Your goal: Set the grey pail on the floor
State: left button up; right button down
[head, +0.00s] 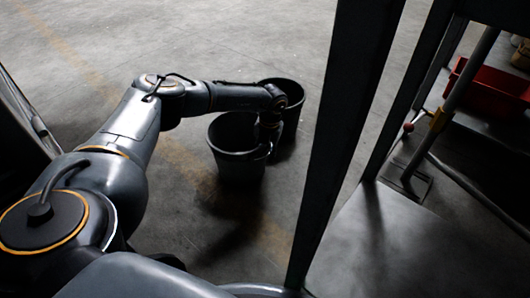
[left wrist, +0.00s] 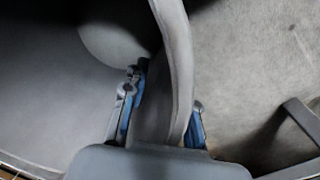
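A dark grey pail (head: 236,160) stands upright in the middle of the head view. My left gripper (head: 268,128) is at the right side of its rim. In the left wrist view the pail's rim and wall (left wrist: 176,60) pass between the blue-padded fingers of my left gripper (left wrist: 165,115), one finger on each side. The fingers look shut on the wall. Whether the pail's bottom touches the floor (head: 180,220) I cannot tell; a dark shadow lies below it. My right gripper is not in view.
A second dark pail (head: 290,108) stands just behind and to the right, close to the first. A dark upright post (head: 345,120) rises right of the pails. A red bin (head: 490,88) is at the far right. The floor left and behind is clear.

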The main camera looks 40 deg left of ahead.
pick_arm(q)
notch_tip(320, 180, up, 8)
jog(key=p, duration=0.5)
jog(key=shift+d+f+p, duration=0.15)
jog(key=shift+d+p, duration=0.2)
jog(key=shift+p, duration=0.05)
